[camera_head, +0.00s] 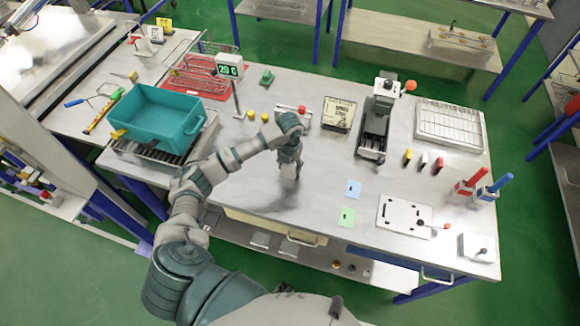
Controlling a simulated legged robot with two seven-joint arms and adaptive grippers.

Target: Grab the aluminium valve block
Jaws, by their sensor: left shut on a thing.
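My left gripper (290,158) reaches over the middle of the steel workbench (240,205) and points down. It is shut on a small grey metal block (289,173), which looks like the aluminium valve block. The fingers and wrist hide much of the block. My right gripper is not in view.
A teal bin (155,118) stands at the left, near a display reading about 29 C (230,68). A grey press-like device (376,118), a wire rack (449,124) and a white plate (404,216) stand to the right. Blue (353,188) and green (346,216) cards lie nearby.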

